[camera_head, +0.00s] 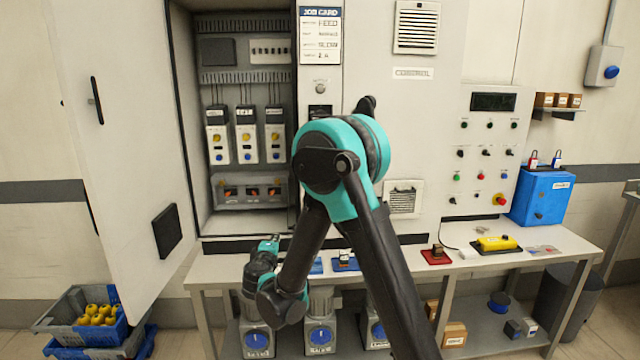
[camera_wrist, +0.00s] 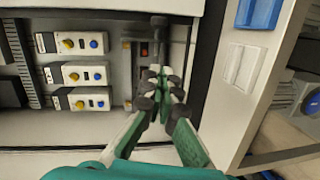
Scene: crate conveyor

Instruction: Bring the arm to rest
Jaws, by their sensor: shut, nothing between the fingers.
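My arm is bent in front of the cabinet, its teal elbow high in the middle of the head view. The forearm drops to the wrist near the table's front left. My gripper (camera_head: 272,242) is at the left end of the worktable (camera_head: 480,268), below the open cabinet (camera_head: 245,200). In the wrist view my gripper (camera_wrist: 157,78) has its fingers together with nothing between them. Behind it are the cabinet's several white modules (camera_wrist: 85,72) with yellow and blue knobs, apart from the fingers as far as I can tell.
The open cabinet door (camera_head: 120,130) stands at the left. A red pad (camera_head: 436,257), a yellow device (camera_head: 497,243) and a blue lockbox (camera_head: 541,197) are on the table to the right.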

